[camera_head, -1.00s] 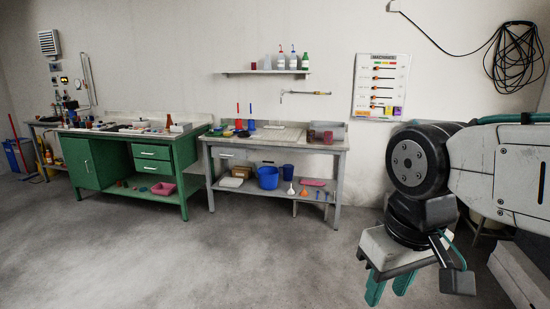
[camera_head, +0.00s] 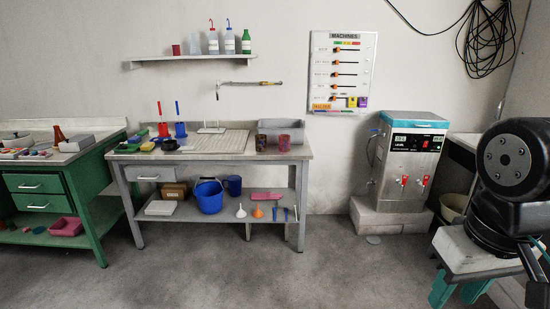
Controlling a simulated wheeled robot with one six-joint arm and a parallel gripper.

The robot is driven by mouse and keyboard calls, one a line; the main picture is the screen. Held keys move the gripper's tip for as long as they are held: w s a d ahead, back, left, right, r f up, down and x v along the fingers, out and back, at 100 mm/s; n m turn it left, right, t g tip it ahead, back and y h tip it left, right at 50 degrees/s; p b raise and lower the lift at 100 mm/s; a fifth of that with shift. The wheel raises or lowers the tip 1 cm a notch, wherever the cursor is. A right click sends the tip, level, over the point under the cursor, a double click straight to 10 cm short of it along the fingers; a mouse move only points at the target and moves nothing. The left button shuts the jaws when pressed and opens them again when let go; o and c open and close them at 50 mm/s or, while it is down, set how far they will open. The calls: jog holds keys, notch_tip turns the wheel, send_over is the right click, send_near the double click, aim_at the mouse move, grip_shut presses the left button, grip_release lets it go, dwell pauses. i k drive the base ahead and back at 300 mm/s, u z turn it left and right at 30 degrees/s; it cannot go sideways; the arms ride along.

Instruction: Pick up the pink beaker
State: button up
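A pink-red beaker (camera_head: 284,142) stands upright on the right part of the grey workbench (camera_head: 220,154). A darker, patterned reddish beaker (camera_head: 262,142) stands just left of it. A small red cup (camera_head: 176,50) on the wall shelf is too small to tell its kind. My gripper (camera_head: 458,294) hangs at the lower right, pointing down, far from the beakers. Its two teal fingers are apart, with nothing seen between them; their tips are near or past the picture's bottom edge.
A boiler-like machine (camera_head: 408,165) stands right of the bench. The green bench (camera_head: 55,192) is at left. The floor in front (camera_head: 230,280) is clear.

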aim_at(284, 139)
jog(key=z, duration=0.25)
jog(key=i, duration=3)
jog(key=u, duration=0.2)
